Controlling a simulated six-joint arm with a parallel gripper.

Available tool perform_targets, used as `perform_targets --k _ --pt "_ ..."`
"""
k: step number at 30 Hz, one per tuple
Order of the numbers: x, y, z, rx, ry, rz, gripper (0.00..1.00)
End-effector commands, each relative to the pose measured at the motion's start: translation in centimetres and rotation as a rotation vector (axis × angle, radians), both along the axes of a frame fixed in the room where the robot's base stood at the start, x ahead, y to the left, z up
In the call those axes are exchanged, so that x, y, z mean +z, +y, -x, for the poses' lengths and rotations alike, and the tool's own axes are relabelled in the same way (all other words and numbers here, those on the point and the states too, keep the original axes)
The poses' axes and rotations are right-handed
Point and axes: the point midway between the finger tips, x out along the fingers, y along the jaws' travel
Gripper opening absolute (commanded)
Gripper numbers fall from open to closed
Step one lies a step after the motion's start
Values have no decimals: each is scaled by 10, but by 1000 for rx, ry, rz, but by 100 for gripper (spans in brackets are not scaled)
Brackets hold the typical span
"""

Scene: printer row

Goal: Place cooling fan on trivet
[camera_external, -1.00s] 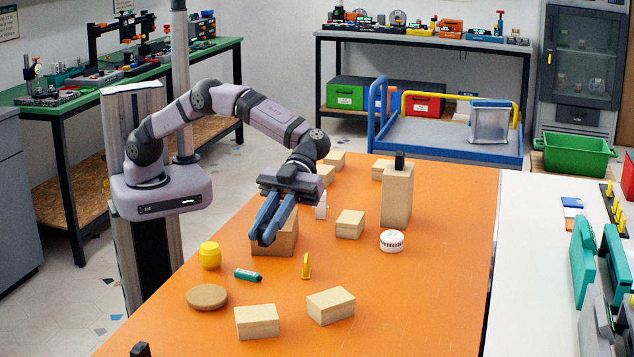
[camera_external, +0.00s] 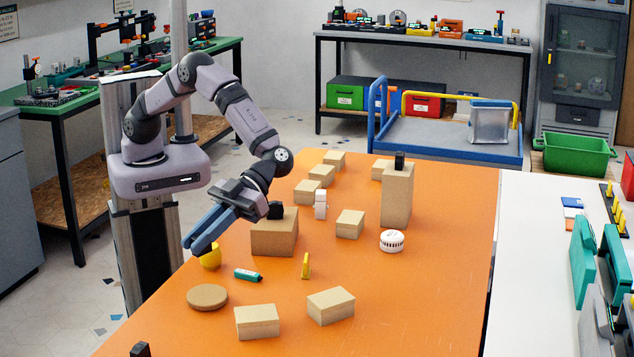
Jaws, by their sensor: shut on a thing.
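The trivet looks to be the round, flat, brown disc (camera_external: 207,297), lying bare on the orange table at the front left. My gripper (camera_external: 194,245) has blue fingers that slant down to the left, above the table's left edge. Its tips are up and behind the trivet, apart from it. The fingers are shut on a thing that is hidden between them. I take it to be the cooling fan, since I cannot make out a fan for certain anywhere else. The fingers cover the top of a yellow jar (camera_external: 210,260); I cannot tell the gap between them.
A cardboard box (camera_external: 273,240) with a small black object (camera_external: 275,210) on top stands right of the gripper. A green marker-like item (camera_external: 247,275) and a yellow upright piece (camera_external: 306,266) are right of the trivet. Several small boxes and a tall box (camera_external: 396,197) stand around the table.

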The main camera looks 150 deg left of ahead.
Motion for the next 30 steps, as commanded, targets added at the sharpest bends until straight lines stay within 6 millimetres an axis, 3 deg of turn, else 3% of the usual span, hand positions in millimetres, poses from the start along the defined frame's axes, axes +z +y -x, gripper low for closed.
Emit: perform_targets --k 10,20,30 --pt "-45 0 0 2 5 2 0" --pt "-58 0 0 2 2 1 0" --pt "-92 0 0 2 2 1 0"
